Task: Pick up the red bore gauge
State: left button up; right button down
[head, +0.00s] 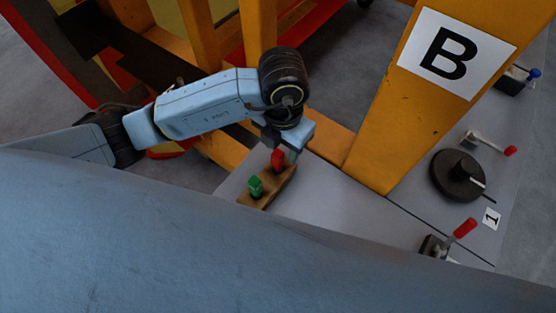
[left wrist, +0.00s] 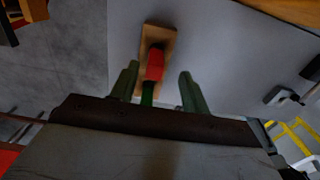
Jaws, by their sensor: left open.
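The red bore gauge (head: 277,160) stands in a wooden block (head: 266,197) on the grey table, behind a green gauge (head: 256,187). My left gripper (head: 291,152) is just above and beside the red gauge, pointing down. In the left wrist view the red gauge (left wrist: 154,64) shows between the two open fingers of my left gripper (left wrist: 159,76), with no clear contact. The block (left wrist: 156,35) shows beyond. My right gripper is not in view.
A yellow post with a "B" sign (head: 455,52) rises right of my left gripper. A red-handled clamp (head: 463,230), a black round wheel (head: 458,175) and another red-tipped lever (head: 490,143) stand on the table to the right. Bare table lies right of the block.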

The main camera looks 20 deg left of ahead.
aim_at(278, 160)
pick_arm(q)
jog(key=shift+f, duration=0.35)
jog(key=shift+s+a+f, duration=0.15)
jog(key=shift+a+f, duration=0.05)
jog(key=shift+f, duration=0.55)
jog(key=f, duration=0.2)
jog(key=f+p, duration=0.1)
jog(key=shift+a+f, duration=0.2)
jog(key=shift+a, duration=0.05)
jog(key=shift+f, duration=0.2)
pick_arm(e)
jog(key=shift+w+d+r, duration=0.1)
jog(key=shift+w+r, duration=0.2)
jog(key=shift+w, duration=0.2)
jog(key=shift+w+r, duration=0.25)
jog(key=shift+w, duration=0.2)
pick_arm(q)
grip_shut()
